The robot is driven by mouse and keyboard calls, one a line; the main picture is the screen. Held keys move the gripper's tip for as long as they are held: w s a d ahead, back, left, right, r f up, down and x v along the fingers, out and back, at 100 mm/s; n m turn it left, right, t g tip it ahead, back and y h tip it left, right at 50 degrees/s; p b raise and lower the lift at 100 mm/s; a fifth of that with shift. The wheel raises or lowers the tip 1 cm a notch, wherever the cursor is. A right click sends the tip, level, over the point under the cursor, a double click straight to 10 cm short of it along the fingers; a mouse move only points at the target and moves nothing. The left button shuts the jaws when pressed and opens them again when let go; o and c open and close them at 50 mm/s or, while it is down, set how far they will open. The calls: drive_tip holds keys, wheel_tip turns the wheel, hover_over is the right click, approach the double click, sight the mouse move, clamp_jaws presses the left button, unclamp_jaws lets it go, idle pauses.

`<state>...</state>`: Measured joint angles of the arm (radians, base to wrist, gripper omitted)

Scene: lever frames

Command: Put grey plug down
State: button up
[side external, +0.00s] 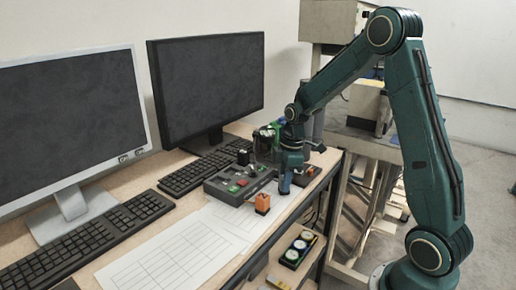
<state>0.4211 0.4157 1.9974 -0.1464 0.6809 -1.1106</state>
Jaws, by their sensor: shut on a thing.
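My gripper (285,189) points down near the front edge of the desk, just right of a dark grey control box (226,194). It is shut on the grey plug, which is too small and too covered by the jaws to make out. I cannot tell whether the plug touches the desk. The control box carries a green button and a red button. A small orange block (262,204) stands on the desk in front of the box, left of and below my gripper.
White printed sheets (180,250) cover the desk at the front. Two monitors (207,85) and keyboards (88,236) stand at the left and back. Another box with a red part (307,172) lies right of my gripper. A case with round dials (298,249) sits below desk level.

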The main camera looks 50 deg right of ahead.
drive_tip(key=shift+f, duration=0.15)
drive_tip(key=o, duration=1)
wheel_tip(320, 180, up, 12)
drive_tip(key=s+d, duration=0.1)
idle(0.6)
